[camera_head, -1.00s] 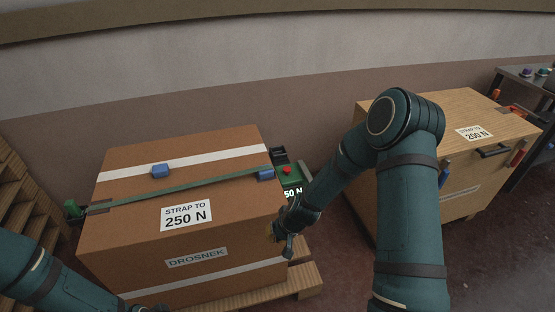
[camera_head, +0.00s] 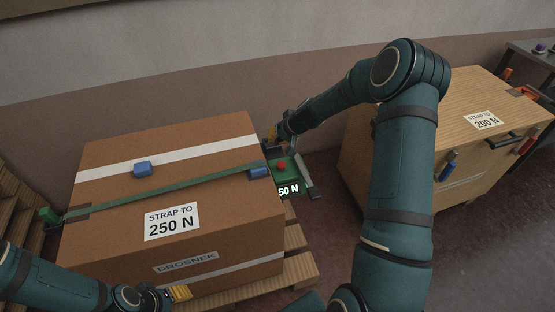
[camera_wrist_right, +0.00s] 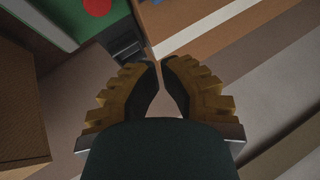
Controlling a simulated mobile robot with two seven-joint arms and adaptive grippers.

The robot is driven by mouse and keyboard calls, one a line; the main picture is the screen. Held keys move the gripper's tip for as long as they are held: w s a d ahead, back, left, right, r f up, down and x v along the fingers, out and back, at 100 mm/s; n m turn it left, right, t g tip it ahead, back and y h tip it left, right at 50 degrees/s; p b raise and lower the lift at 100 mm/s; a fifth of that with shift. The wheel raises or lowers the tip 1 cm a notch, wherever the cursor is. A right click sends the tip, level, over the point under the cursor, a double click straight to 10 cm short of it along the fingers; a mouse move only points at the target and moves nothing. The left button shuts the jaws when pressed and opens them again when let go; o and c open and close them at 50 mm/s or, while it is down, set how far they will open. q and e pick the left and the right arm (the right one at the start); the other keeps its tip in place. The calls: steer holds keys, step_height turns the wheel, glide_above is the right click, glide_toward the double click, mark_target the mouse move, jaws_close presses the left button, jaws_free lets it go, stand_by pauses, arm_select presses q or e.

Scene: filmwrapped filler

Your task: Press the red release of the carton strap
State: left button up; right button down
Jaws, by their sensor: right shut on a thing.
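The red release (camera_head: 281,167) is a round red button on a green strap unit (camera_head: 290,179) at the carton's right side. It also shows at the top edge of the right wrist view (camera_wrist_right: 97,5). A green strap (camera_head: 200,183) crosses the brown carton (camera_head: 215,255). My right gripper (camera_head: 273,137) is just behind the button, beside the unit's black part (camera_head: 271,152). In the right wrist view its fingertips (camera_wrist_right: 158,62) nearly meet; what they grip cannot be made out. My left gripper (camera_head: 180,293) is low in front of the carton; its opening is unclear.
A blue block (camera_head: 142,169) sits on the carton and a blue piece (camera_head: 259,172) on the strap's right end. The carton stands on a wooden pallet (camera_head: 295,278). A wooden crate (camera_head: 460,110) stands at right, behind my right arm. A wall runs behind.

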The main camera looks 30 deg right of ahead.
stand_by(0.4)
steer(key=b, duration=0.4)
glide_above(281, 167)
steer(key=w, duration=0.2)
steer(key=f, duration=0.7)
steer(key=shift+a, duration=0.2)
steer(key=shift+f+b, duration=0.45)
steer(key=shift+f, duration=0.4)
steer(key=shift+f, duration=0.15)
steer(key=shift+f, duration=0.3)
